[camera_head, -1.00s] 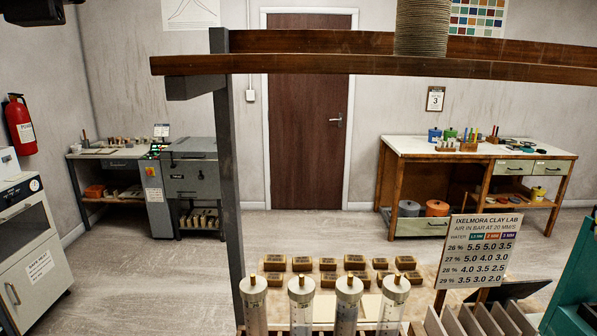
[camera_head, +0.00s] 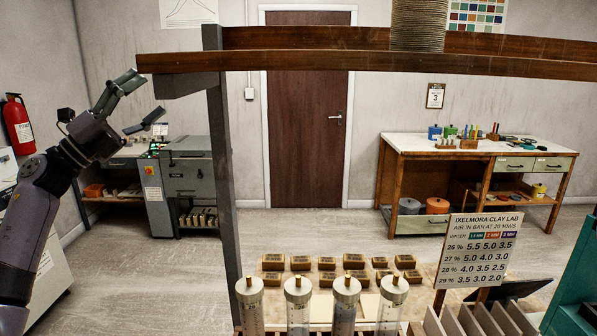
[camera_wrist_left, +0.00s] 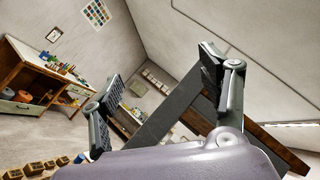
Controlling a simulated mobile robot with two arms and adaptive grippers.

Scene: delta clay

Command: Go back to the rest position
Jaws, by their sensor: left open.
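My left gripper (camera_head: 143,99) is raised at the left of the head view, with its arm coming up from the lower left edge. Its two fingers are spread wide apart with nothing between them. The upper finger appears right beside the left end of the wooden beam (camera_head: 330,62); I cannot tell whether they touch. The left wrist view also shows the open fingers (camera_wrist_left: 160,75), with the grey frame post (camera_wrist_left: 165,118) behind them. My right gripper is in neither view.
Below the beam stands a bench with several capped clear cylinders (camera_head: 298,300), small brown blocks (camera_head: 300,263) and a lab sign (camera_head: 484,240). A grey machine (camera_head: 190,180) stands behind the left arm. A wooden workbench (camera_head: 440,150) is at the back right. The floor between is clear.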

